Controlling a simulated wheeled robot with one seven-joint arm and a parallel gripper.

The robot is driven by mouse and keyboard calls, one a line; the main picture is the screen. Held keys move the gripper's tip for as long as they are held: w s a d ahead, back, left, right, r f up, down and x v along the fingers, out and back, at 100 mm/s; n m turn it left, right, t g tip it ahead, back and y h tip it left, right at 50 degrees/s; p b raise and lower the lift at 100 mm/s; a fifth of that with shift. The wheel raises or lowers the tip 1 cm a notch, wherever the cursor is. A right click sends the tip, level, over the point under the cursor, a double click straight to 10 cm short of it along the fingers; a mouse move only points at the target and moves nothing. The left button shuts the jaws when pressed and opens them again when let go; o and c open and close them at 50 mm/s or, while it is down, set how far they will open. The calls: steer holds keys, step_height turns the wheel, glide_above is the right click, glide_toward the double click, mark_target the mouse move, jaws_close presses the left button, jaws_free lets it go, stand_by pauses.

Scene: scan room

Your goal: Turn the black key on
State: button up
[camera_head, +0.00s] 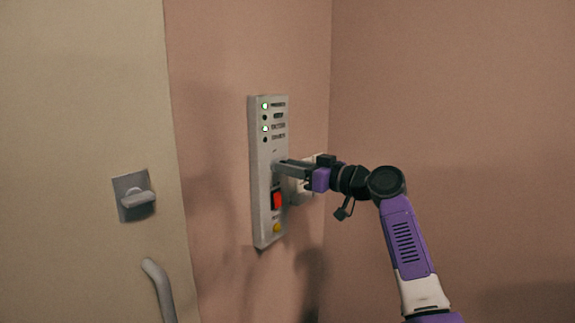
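A grey control panel (265,215) is fixed upright on the pink wall, left of my arm. It carries indicator lights at the top, two of them lit green, a red switch (278,200) lower down and a yellow button (277,228) near the bottom. My gripper (282,168) reaches in from the right, with its fingertips at the middle of the panel, just above the red switch. The black key cannot be made out; the fingers cover that spot. I cannot tell whether the fingers are open or closed on something.
A pale door at the left has a thumb-turn lock (136,197) and a curved grey handle (160,288).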

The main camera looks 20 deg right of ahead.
steer(key=shift+w+a, duration=0.3)
steer(key=shift+w, duration=0.15)
jaws_close()
